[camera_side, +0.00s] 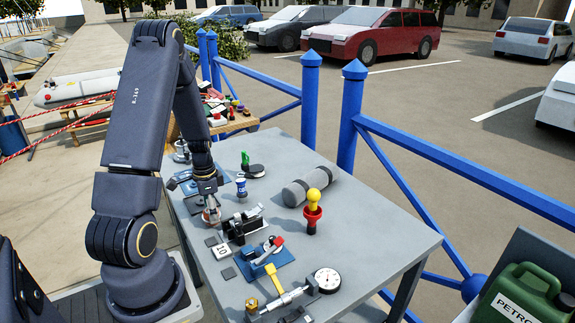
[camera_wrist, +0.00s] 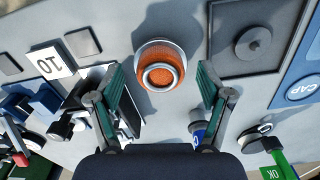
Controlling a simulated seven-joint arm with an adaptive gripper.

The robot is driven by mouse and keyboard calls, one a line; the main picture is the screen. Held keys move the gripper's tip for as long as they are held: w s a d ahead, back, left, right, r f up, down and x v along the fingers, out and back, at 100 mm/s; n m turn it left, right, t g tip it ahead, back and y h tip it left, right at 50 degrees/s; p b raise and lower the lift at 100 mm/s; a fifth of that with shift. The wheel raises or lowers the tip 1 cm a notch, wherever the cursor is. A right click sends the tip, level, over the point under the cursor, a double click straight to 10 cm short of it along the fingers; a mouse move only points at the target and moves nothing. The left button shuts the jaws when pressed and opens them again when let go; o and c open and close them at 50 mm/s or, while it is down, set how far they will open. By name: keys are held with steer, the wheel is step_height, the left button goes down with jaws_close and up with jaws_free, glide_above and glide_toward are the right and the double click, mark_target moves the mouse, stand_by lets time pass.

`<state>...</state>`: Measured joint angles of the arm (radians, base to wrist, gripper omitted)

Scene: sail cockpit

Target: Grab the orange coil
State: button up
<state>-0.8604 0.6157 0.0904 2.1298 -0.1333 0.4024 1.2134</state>
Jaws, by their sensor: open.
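The orange coil (camera_wrist: 161,66) shows in the wrist view as a round orange piece with a pale rim and a grey ring in its middle. It sits on the grey table near the top centre. My gripper (camera_wrist: 161,92) is open and empty, with one green-padded finger to each side of the coil's near edge. The gap between the fingers is wider than the coil. In the side view my gripper (camera_side: 208,205) points down over the table, and the coil (camera_side: 211,216) shows small and partly hidden at its tips.
A dark square plate with a round knob (camera_wrist: 252,45) lies right of the coil. A white "10" tile (camera_wrist: 49,63) and a black clamp-like device (camera_side: 243,223) are close by.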

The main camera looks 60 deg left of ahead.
steer(key=shift+f, duration=0.5)
steer(key=shift+c, duration=0.2)
steer(key=c, duration=1.1)
steer(key=shift+r, duration=0.1)
steer(key=shift+c, duration=0.2)
